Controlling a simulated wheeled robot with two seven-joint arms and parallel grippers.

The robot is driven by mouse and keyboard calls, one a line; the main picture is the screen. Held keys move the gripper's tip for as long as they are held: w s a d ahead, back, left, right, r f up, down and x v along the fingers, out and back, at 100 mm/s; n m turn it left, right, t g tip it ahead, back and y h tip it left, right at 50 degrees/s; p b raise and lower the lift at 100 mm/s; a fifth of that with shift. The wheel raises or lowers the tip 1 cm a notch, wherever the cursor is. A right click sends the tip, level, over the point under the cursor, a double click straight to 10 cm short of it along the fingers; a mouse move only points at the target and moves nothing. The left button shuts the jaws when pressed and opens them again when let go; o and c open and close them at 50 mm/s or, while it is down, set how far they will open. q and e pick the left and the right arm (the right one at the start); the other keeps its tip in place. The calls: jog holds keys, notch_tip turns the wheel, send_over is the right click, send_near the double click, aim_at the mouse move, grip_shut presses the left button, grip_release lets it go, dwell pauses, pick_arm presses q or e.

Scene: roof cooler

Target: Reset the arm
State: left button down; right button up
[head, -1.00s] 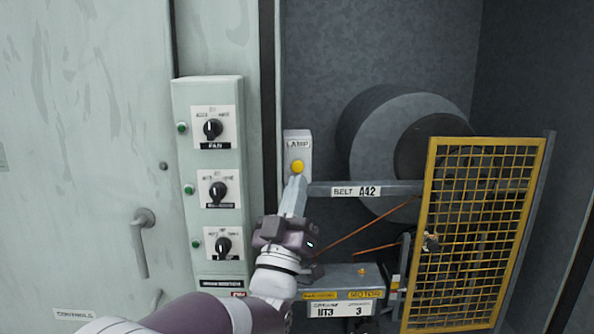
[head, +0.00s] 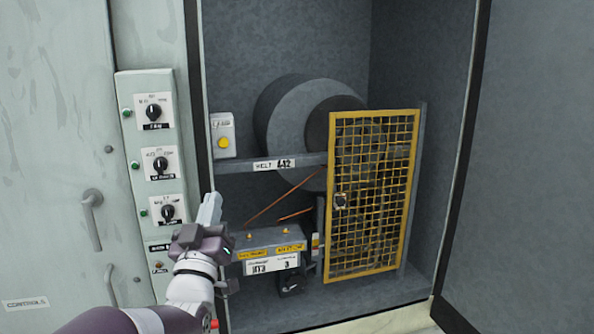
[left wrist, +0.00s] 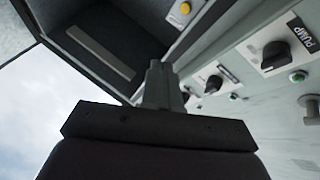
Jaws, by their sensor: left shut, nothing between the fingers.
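My left gripper (head: 209,207) is shut and empty. In the head view it points up, in front of the left edge of the open cooler bay, below the yellow lamp button (head: 223,143) and apart from it. In the left wrist view the closed fingers (left wrist: 160,85) point up the picture, with the yellow button (left wrist: 185,8) beyond them and the switch panel to the right. My right gripper is in neither view.
A switch panel (head: 146,100) with several black knobs and green lights stands left of the bay. A door handle (head: 92,215) is further left. A yellow mesh guard (head: 370,190), a belt bar (head: 262,165) and a motor box (head: 272,240) fill the bay.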

pick_arm(q)
jog(key=s+f+m+g, duration=0.1)
jog(key=s+f+g, duration=0.35)
jog(key=f, duration=0.75)
jog(key=s+f+m+g, duration=0.1)
jog(key=f+g, duration=0.7)
jog(key=f, duration=0.3)
jog(key=s+a+f+g, duration=0.1)
jog(key=s+f+g, duration=0.2)
jog(key=s, duration=0.3)
jog(key=s+f+g, duration=0.3)
jog(key=s+f, duration=0.1)
jog(key=s, duration=0.3)
jog(key=s+a+f+m+g+y, duration=0.1)
jog(key=s+f+g, duration=0.2)
jog(key=s, duration=0.3)
jog(key=shift+s+a+f+g, duration=0.3)
jog(key=shift+s+g, duration=0.05)
jog(key=shift+w, duration=0.1)
